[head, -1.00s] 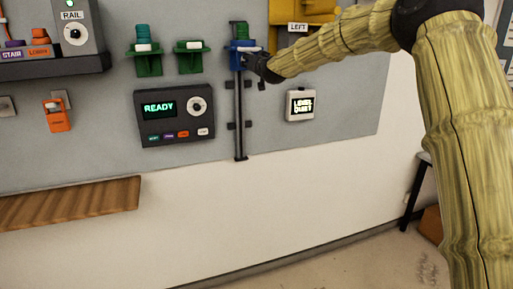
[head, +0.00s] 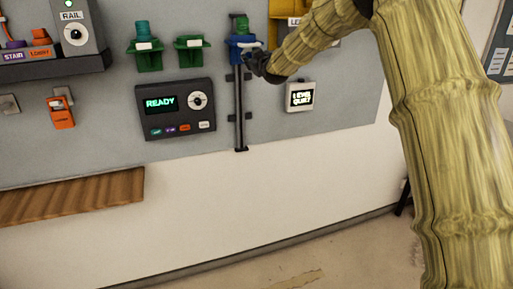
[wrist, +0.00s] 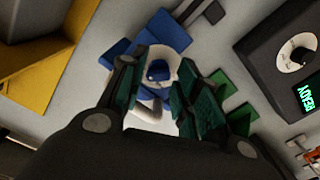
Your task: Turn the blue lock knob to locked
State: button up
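A blue holder (head: 241,50) sits near the top of a dark vertical rail on the grey wall panel. In the wrist view, a blue knob (wrist: 158,71) with a pale round surround lies between and beyond my fingertips. A pale piece below it is partly hidden by the fingers. My gripper (wrist: 157,88) has its two green-padded fingers apart, with a visible gap around the knob. In the head view, my gripper (head: 258,64) is at the right side of the blue holder, and its fingertips are hard to make out. I cannot read the knob's setting.
Green holders (head: 190,52) stand left of the rail. A dark panel (head: 176,110) reading READY, with a dial, is below them. A small white display (head: 299,96) is right of the rail. A yellow box (wrist: 34,62) is close beside my gripper. A wooden shelf (head: 70,198) is lower left.

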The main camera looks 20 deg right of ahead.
jog(key=s+b, duration=0.5)
jog(key=s, duration=0.5)
jog(key=s+a+f+g+b, duration=0.1)
jog(key=s+f+g, duration=0.1)
jog(key=f, duration=1.3)
jog(key=s+a+f+m+g+b, duration=0.1)
jog(key=s+a+f+g, duration=0.1)
jog(key=f, duration=1.4)
jog(key=shift+s+m, duration=0.3)
jog(key=shift+s, duration=0.2)
jog(key=shift+f, duration=0.1)
